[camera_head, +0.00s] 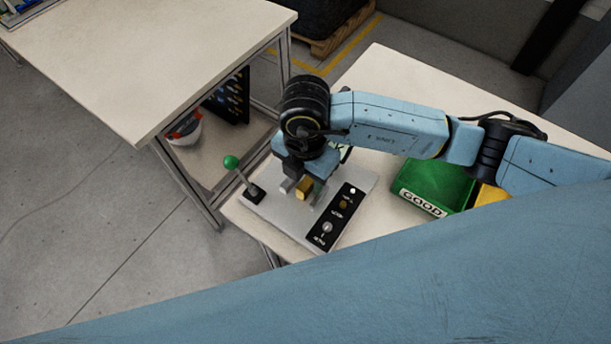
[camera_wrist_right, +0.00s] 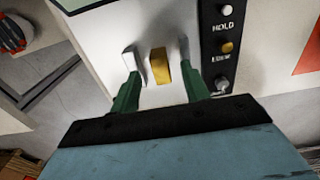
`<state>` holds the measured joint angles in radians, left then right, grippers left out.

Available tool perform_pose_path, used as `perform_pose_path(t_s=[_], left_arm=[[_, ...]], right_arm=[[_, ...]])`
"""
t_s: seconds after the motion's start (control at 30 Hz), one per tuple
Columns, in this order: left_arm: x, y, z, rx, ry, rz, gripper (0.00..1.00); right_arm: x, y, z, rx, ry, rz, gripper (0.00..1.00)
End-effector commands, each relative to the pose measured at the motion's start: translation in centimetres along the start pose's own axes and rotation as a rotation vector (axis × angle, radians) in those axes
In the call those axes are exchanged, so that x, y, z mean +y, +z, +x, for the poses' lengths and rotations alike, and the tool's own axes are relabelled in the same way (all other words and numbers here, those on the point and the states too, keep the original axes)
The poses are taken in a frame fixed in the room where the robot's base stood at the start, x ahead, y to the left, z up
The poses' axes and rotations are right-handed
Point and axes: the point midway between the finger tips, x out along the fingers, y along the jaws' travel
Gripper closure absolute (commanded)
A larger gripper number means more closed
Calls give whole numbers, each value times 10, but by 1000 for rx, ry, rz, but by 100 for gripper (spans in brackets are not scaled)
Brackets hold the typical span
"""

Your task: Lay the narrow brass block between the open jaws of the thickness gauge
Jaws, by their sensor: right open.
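The narrow brass block (camera_head: 304,186) sits over the thickness gauge's grey base (camera_head: 268,212), below my right gripper (camera_head: 301,188). In the right wrist view the brass block (camera_wrist_right: 160,66) lies between the open, green fingers of my right gripper (camera_wrist_right: 158,80), with a gap on both sides. Two pale pieces flank the block; I cannot tell whether they are the gauge's jaws or my fingertips. The block's underside is hidden, so whether it rests on the gauge is unclear. My left gripper is not in view.
A lever with a green ball (camera_head: 231,162) stands at the gauge's left. A black panel (camera_head: 338,217) with several knobs lies at its right. A green bin (camera_head: 436,182) marked GOOD and a yellow bin (camera_head: 490,197) stand further right. Another table (camera_head: 140,60) is at upper left.

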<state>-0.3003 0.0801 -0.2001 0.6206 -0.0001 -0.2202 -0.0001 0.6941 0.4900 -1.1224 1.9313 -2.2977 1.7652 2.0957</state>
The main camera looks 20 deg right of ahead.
Motion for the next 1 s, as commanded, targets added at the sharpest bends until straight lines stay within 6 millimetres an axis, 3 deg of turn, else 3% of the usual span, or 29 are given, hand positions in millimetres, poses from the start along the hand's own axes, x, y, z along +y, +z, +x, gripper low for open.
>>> perform_pose_path(t_s=[0.3,0.5,0.7,1.0], left_arm=[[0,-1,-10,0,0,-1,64],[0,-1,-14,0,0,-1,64],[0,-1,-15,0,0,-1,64],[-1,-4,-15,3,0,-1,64]], right_arm=[[0,0,-73,-2,5,-2,55],[0,0,-107,-1,3,-1,55],[0,0,-121,0,-1,-1,55],[-1,0,-122,0,-1,-1,55]])
